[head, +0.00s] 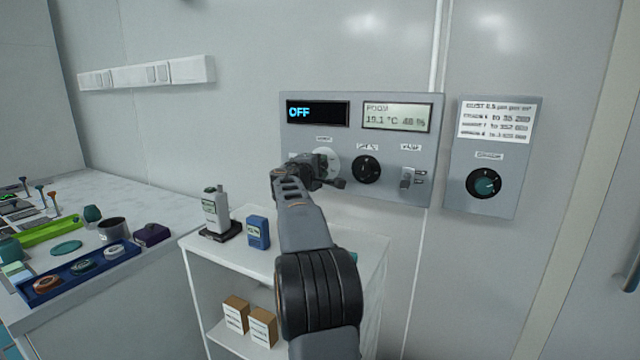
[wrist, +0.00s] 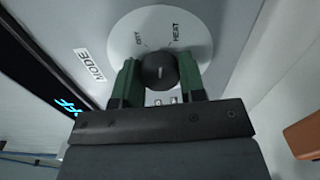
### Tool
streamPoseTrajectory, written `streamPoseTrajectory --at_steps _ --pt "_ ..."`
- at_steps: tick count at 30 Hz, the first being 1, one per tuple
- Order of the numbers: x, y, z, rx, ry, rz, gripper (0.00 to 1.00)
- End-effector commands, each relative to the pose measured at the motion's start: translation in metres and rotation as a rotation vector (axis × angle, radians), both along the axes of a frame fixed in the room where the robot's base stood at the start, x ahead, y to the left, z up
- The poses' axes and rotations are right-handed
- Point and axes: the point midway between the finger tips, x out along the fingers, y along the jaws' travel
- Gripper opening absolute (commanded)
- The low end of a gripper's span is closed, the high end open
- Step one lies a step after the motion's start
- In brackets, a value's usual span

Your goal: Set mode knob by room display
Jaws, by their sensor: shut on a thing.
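The grey control panel (head: 296,137) is on the wall. Its dark display (head: 318,112) reads OFF in blue. Beside it the room display (head: 396,117) reads about 19.1 °C and 48 %. The black mode knob (wrist: 159,71) sits on a round white dial (wrist: 128,38), with a MODE label (wrist: 89,64) beside it. My gripper (wrist: 160,78) is shut on the mode knob, one green finger on each side. In the head view my gripper (head: 318,168) covers the knob and part of the dial.
Right of my gripper on the panel are a black knob (head: 366,169) and a toggle switch (head: 407,179). A second panel (head: 491,204) with a teal-centred knob (head: 484,183) hangs further right. Below, a white shelf unit (head: 365,250) holds a bottle (head: 216,210) and a blue box (head: 258,232).

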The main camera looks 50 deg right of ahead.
Motion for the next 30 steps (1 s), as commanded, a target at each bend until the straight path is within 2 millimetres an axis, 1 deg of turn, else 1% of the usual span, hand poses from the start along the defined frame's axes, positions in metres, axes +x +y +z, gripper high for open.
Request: streamPoseTrajectory --at_steps 1,9,15,22,30 --pt "0.0000 -0.0001 -0.0073 0.010 -0.040 -0.001 0.14" --pt "0.0001 -0.0002 -0.0046 0.067 -0.231 -0.001 0.14" --pt "0.0001 -0.0002 -0.0031 0.095 -0.325 -0.001 0.14" --pt "0.0003 -0.0003 -0.0018 0.112 -0.383 -0.001 0.14" --pt "0.0003 -0.0003 -0.0009 0.118 -0.400 -0.001 0.14"
